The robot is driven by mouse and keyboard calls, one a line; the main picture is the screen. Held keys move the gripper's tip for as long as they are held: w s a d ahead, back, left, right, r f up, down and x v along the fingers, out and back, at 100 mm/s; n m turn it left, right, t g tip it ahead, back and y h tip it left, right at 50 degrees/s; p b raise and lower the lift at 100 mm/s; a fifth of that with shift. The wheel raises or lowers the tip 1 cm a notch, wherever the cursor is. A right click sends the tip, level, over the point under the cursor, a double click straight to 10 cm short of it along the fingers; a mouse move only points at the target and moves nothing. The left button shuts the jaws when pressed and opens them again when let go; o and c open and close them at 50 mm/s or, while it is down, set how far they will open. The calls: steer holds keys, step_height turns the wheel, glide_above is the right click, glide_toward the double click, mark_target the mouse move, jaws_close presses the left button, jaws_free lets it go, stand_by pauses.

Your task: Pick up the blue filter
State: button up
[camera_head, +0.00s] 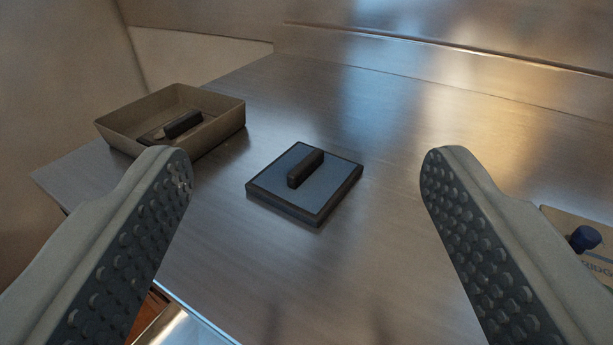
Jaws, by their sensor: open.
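The blue filter (330,187) lies flat on the metal counter, near the middle of the view. It is a square block with a blue-grey top, dark edges and a dark raised bar handle (305,168) across its top. My gripper (306,170) is open and empty. Its two studded fingers stand wide apart, one at the left and one at the right. The filter lies beyond the fingertips, between them in the picture, and nothing touches it. Nothing hides it.
A tan tray (215,131) with a dark-handled tool (182,125) in it stands at the back left.

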steer(key=shift+w+r+g, duration=0.25)
steer(key=shift+w+g, duration=0.35)
steer(key=shift+w, duration=0.55)
steer(key=c, duration=0.6)
steer(key=m+g, duration=0.7)
steer(key=g, duration=0.9)
glide_above(306, 161)
step_height(306, 161, down, 11)
steer(key=shift+s+d+f, duration=0.1)
steer(key=shift+s, duration=0.05)
steer(key=shift+w+f, duration=0.2)
steer(key=shift+f, duration=2.3)
